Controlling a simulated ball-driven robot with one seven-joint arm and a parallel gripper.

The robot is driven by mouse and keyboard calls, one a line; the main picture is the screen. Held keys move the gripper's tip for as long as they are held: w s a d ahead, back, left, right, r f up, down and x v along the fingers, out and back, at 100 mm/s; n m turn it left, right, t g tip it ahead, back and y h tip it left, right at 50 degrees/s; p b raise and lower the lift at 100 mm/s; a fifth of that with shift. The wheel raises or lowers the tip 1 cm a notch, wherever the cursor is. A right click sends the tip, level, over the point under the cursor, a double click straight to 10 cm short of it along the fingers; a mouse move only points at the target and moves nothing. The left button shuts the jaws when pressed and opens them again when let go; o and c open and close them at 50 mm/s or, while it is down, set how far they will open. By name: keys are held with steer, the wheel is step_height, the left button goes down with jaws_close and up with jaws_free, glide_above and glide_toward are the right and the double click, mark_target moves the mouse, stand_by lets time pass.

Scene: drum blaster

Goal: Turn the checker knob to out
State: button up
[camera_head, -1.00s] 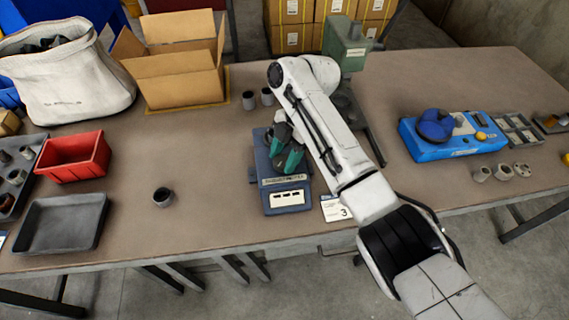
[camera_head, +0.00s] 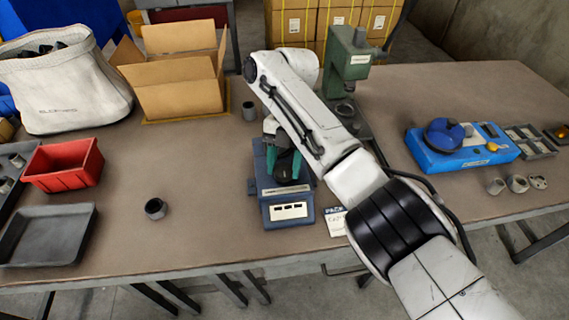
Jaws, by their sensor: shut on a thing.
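The checker (camera_head: 290,212) is a blue-grey box with a pale label strip and a white three-part panel on its front, standing on the table mid-picture. A small dark stub sticks out of its left side. My gripper (camera_head: 284,172), with green and dark fingers, points down over the checker's top. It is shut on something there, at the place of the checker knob. The knob itself is hidden by the fingers and my arm, so its setting does not show.
A card (camera_head: 336,221) lies right of the checker. A dark cup (camera_head: 155,208) stands to the left, with a red bin (camera_head: 63,166) and a grey tray (camera_head: 47,236) beyond. A green press (camera_head: 347,62) stands behind my arm. A blue device (camera_head: 462,160) is at right.

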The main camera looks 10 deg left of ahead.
stand_by(0.4)
steer(key=o, duration=1)
steer(key=shift+r, duration=0.1)
